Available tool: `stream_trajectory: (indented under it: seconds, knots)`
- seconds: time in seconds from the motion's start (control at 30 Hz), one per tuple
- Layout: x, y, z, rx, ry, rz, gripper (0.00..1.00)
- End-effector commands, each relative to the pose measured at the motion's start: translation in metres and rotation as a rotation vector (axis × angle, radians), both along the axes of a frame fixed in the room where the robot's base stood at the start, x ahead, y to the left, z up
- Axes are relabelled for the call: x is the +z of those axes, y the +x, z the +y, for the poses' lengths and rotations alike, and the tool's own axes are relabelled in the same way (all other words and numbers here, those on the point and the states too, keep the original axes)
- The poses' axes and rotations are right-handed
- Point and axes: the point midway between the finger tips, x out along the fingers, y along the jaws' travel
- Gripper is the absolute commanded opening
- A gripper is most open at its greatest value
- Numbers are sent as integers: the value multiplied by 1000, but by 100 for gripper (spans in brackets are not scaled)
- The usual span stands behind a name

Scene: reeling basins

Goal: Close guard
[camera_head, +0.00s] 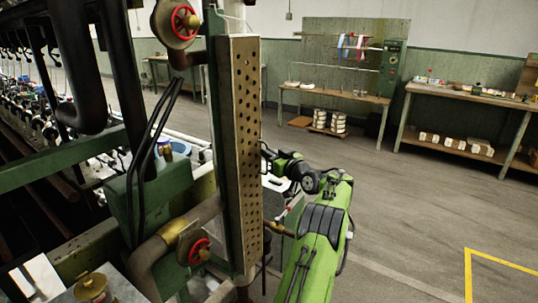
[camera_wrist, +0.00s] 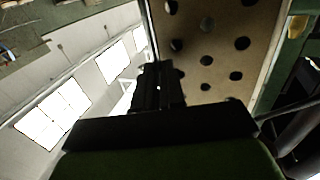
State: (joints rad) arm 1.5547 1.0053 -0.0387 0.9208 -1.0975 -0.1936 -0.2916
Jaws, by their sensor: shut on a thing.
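The guard (camera_head: 246,150) is a tall, narrow tan panel with rows of round holes, standing upright at the side of the green machine. In the wrist view its perforated face (camera_wrist: 207,62) fills the upper right. My gripper (camera_wrist: 158,75) is dark and shut at the panel's near edge. In the head view my green arm reaches up from the lower right to the guard's right side. The fingertips are hidden there behind the guard, and the exact grip point is too dark to tell.
Red handwheels (camera_head: 185,22) and a lower one (camera_head: 199,252) with thick pipes sit left of the guard. A bench (camera_head: 335,95) and a longer workbench (camera_head: 465,95) stand along the far wall. The floor (camera_head: 420,200) to the right is clear, with a yellow line (camera_head: 468,275).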

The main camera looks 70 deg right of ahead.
Motion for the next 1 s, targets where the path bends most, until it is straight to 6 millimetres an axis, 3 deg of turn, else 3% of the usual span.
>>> stream_trajectory:
  seconds: [0.3, 0.33, 0.5, 0.87, 1.0]
  knots:
    - [6, -5, -6, -24, -15, -6, 0]
    - [6, -5, -6, -24, -15, -6, 12]
    - [4, -5, -5, -23, -11, -2, 34]
    - [2, -3, -4, -17, -7, -1, 34]
    - [1, -17, 3, -19, -5, 2, 34]
